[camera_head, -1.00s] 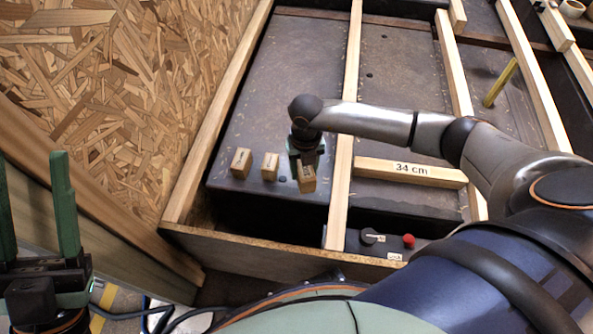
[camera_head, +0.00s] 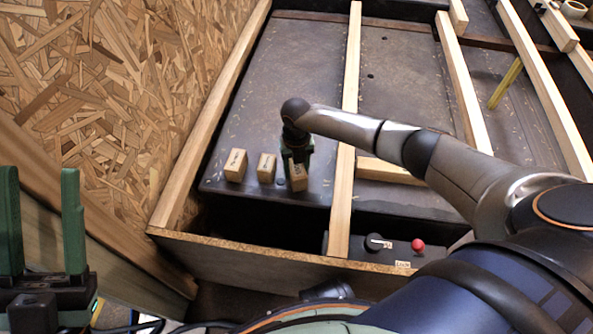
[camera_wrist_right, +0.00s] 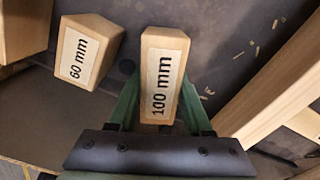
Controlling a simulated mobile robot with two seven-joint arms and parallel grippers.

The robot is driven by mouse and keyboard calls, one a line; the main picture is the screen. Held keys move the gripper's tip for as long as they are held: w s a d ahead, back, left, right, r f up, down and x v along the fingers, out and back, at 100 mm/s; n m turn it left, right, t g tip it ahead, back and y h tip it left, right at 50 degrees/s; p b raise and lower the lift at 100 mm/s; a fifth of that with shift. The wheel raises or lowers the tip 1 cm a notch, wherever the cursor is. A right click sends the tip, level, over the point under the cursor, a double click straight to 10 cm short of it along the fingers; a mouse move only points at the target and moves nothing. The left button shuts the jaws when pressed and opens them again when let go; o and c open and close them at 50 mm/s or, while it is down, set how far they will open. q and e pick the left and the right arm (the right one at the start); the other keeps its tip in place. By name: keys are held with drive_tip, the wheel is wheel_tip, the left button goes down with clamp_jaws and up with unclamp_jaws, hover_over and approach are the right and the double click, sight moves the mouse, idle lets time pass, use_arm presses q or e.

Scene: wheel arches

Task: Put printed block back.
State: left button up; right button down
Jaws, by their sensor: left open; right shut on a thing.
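The printed block (camera_wrist_right: 165,62) is a wooden block labelled "100 mm", held between the green fingers of my right gripper (camera_wrist_right: 155,115) in the right wrist view. In the head view this block (camera_head: 298,182) is at the right end of a row on the dark panel, with my right gripper (camera_head: 297,158) over it. I cannot tell if it touches the panel. A second block (camera_wrist_right: 84,50), labelled "60 mm", stands to its left; it is the middle block (camera_head: 266,168) in the head view. A third block (camera_head: 236,165) stands further left. My left gripper (camera_head: 42,225) is open and empty at the lower left.
A long wooden rail (camera_head: 342,200) runs just right of the blocks. A control box (camera_head: 395,246) with a black knob and red button sits at the front. A chipboard wall (camera_head: 110,100) rises on the left. The dark panel (camera_head: 300,80) behind the blocks is clear.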

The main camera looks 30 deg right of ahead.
drive_tip(key=shift+f, duration=0.1)
drive_tip(key=shift+c, duration=1.7)
unclamp_jaws()
